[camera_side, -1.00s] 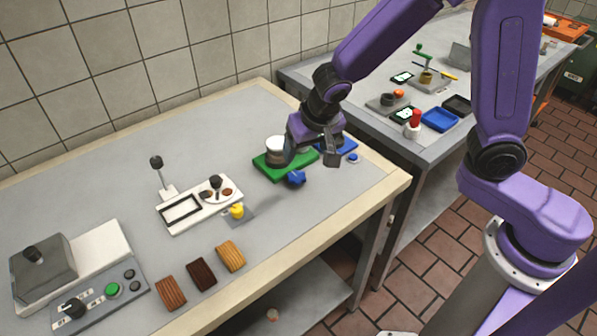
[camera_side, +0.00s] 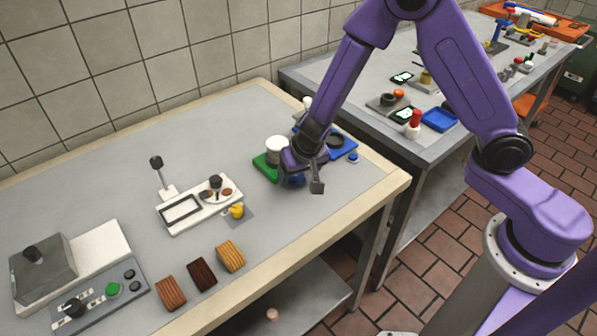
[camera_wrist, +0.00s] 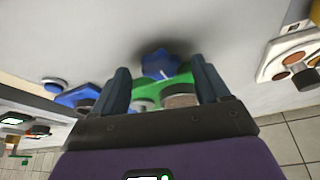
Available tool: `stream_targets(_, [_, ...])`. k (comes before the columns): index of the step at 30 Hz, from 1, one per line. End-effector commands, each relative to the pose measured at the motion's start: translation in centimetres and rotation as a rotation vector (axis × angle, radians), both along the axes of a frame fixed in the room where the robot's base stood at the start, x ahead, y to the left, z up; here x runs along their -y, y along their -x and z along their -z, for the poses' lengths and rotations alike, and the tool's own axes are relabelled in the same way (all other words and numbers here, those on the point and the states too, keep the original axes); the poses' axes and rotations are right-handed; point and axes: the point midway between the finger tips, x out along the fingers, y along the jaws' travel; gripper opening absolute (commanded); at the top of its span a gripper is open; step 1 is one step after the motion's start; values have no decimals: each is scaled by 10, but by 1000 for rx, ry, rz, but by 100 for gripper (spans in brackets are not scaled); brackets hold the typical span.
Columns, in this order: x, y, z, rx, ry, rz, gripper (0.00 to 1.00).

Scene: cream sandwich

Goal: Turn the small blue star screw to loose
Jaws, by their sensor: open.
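The small blue star screw (camera_wrist: 160,65) sits at the edge of the green base (camera_wrist: 178,82). In the wrist view it lies between and just beyond my two open fingers, with no contact visible. In the side view my gripper (camera_side: 312,182) is low over the front of the green base (camera_side: 263,168) and hides most of the blue star screw (camera_side: 296,180). My gripper (camera_wrist: 162,85) is open and empty. A white and dark cylinder (camera_side: 277,148) stands on the green base.
A blue base (camera_side: 345,145) with a dark round part and a small blue button (camera_side: 353,157) are close to the right. A white tray station (camera_side: 200,207) with a yellow knob (camera_side: 237,211) stands to the left. Brown, dark and tan bars lie in front.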

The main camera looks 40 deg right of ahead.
Motion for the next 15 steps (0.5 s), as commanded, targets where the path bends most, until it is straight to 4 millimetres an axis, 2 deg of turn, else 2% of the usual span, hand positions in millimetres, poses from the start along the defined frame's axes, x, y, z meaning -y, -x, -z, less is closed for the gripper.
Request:
stream_targets(11, [0, -1, 4, 0, -1, 1, 75])
stream_targets(14, [0, -1, 3, 0, -1, 1, 46])
stream_targets(15, [0, -1, 3, 0, -1, 1, 33])
